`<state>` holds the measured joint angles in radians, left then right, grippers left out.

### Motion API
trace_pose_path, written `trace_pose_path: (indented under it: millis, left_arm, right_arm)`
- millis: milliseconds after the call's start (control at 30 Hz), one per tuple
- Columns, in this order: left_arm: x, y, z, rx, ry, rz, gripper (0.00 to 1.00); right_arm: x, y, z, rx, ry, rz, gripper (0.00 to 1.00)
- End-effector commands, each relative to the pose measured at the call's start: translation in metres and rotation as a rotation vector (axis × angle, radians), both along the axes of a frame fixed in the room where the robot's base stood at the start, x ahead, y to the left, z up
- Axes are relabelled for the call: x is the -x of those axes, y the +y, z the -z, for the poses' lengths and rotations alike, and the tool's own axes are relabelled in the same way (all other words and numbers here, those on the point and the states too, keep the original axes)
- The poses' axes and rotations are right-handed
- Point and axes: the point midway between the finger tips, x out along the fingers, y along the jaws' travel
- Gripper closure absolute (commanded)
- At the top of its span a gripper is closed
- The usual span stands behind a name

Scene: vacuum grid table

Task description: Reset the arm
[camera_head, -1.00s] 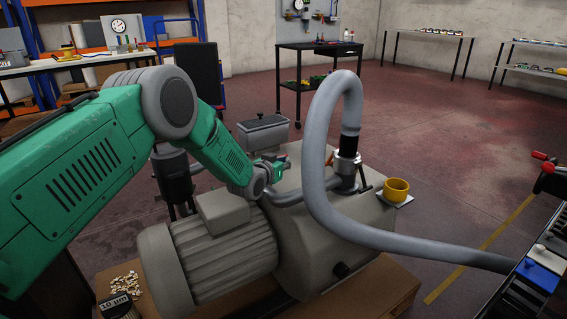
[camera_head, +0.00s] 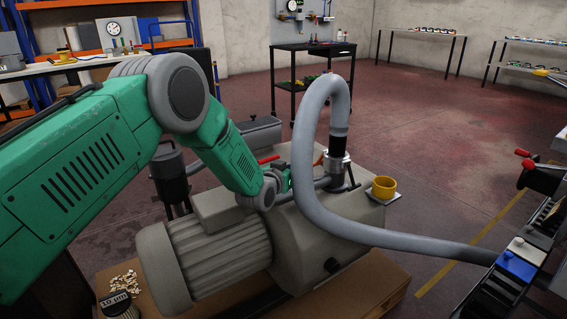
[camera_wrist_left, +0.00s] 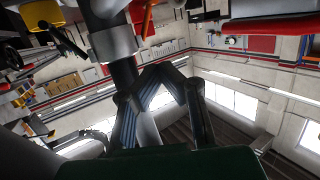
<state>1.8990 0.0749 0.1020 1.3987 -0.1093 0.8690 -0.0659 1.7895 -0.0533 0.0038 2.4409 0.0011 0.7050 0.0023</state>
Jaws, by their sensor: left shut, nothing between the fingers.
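My left arm (camera_head: 75,170), green with grey joints, comes in from the left and reaches over a large beige vacuum pump (camera_head: 335,225). My left gripper (camera_wrist_left: 162,74) is shut and empty; its dark fingers meet at the tips in the left wrist view. In the head view it is small and partly hidden by the wrist, behind the grey hose and near the pump's metal pipe fitting (camera_head: 337,160). I cannot tell whether it touches anything. My right gripper is in neither view.
A thick grey hose (camera_head: 308,180) loops up from the fitting and runs right. A red bar (camera_head: 268,159) shows beside the gripper. A rack with blue and white blocks (camera_head: 517,264) is at right. Open floor lies behind.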

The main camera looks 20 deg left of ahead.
Motion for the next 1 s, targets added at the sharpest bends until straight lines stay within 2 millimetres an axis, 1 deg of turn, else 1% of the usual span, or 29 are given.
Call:
trace_pose_path:
  millis: [33,200,300,467,567,633,667,700,767,800,867,900,967,1000]
  left_arm:
    - [0.007,-0.007,-0.002,0.001,0.005,0.001,1.00]
    - [0.023,-0.027,-0.008,0.005,0.001,-0.001,1.00]
    - [0.028,-0.038,-0.009,0.002,0.001,0.000,1.00]
    - [0.031,-0.044,-0.010,-0.002,0.002,-0.002,1.00]
    - [0.039,-0.046,0.000,-0.005,0.031,0.001,1.00]
    - [0.055,-0.045,0.017,-0.008,0.086,0.006,1.00]
    - [0.066,-0.044,0.028,-0.009,0.120,0.007,1.00]
    - [0.083,-0.043,0.044,-0.012,0.175,0.011,1.00]
    - [0.115,-0.040,0.071,-0.017,0.271,0.016,1.00]
    - [0.140,-0.038,0.089,-0.019,0.342,0.018,1.00]
    - [0.180,-0.034,0.112,-0.024,0.449,0.019,1.00]
    - [0.208,-0.031,0.127,-0.029,0.519,0.021,1.00]
    - [0.251,-0.027,0.143,-0.034,0.624,0.018,1.00]
    - [0.281,-0.024,0.153,-0.038,0.694,0.017,1.00]
  right_arm:
    - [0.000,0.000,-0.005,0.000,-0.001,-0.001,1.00]
    - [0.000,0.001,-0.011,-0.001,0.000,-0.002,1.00]
    - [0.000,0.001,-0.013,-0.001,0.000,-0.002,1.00]
    - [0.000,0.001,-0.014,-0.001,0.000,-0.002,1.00]
    - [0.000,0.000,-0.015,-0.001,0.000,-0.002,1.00]
    - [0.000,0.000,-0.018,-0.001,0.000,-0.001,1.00]
    - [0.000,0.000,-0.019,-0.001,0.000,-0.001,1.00]
    - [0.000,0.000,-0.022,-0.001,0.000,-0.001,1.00]
    - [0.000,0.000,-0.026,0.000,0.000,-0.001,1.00]
    - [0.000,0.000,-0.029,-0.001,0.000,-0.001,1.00]
    - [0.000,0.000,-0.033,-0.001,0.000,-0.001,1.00]
    - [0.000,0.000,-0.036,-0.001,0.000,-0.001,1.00]
    - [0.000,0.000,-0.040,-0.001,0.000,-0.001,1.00]
    - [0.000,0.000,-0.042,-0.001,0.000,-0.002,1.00]
